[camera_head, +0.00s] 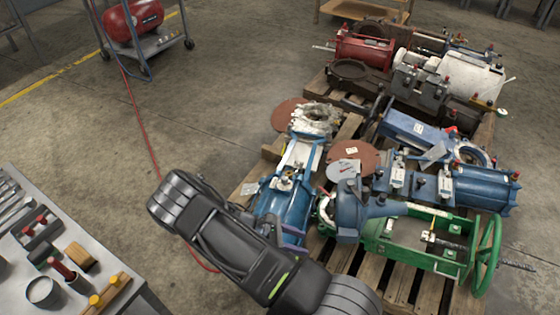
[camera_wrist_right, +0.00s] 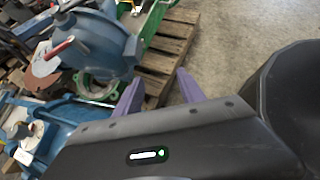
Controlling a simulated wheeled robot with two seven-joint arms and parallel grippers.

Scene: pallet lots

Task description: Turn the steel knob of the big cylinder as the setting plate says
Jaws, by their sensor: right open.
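Several blue cylinders lie on the pallets: a blue one (camera_head: 284,208) beside my arm, and another (camera_head: 486,188) at the right. I cannot tell which is the big cylinder, nor make out its steel knob. A rounded blue housing (camera_wrist_right: 95,45) is just left of the fingers. My left gripper is not in view.
A green frame with a handwheel (camera_head: 487,255) lies on the near pallet (camera_head: 402,285). Red and white machinery (camera_head: 364,48) crowds the far pallet. A tool bench (camera_head: 125,300) stands lower left, a red compressor (camera_head: 132,20) upper left. A red hose crosses the open floor.

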